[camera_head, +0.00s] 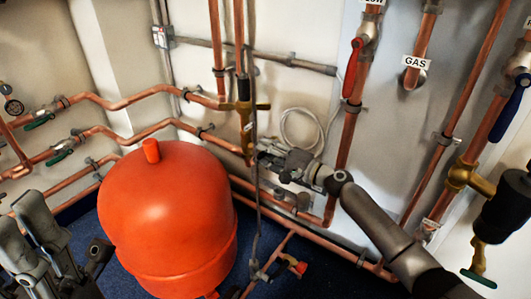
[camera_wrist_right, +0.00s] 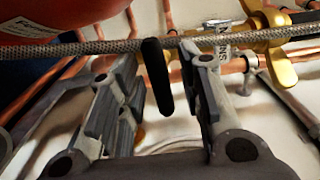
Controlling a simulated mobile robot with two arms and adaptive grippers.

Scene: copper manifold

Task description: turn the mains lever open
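The mains lever, a black rounded handle (camera_wrist_right: 157,77), shows in the right wrist view between my right gripper's fingers, with a visible gap to the right-hand finger. Behind it is a white label (camera_wrist_right: 214,42) on which only the end of the word "MAINS" can be read. My right gripper (camera_wrist_right: 160,92) is open, with its two grey fingers apart on either side of the lever. In the head view the right gripper (camera_head: 275,157) is beside the brass valve (camera_head: 243,112) on the wall pipes. My left gripper (camera_head: 26,212) is at the lower left, its grey fingers apart and empty.
A large orange-red tank (camera_head: 167,215) stands between my grippers. A braided hose (camera_wrist_right: 80,47) crosses just beyond my right fingers.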

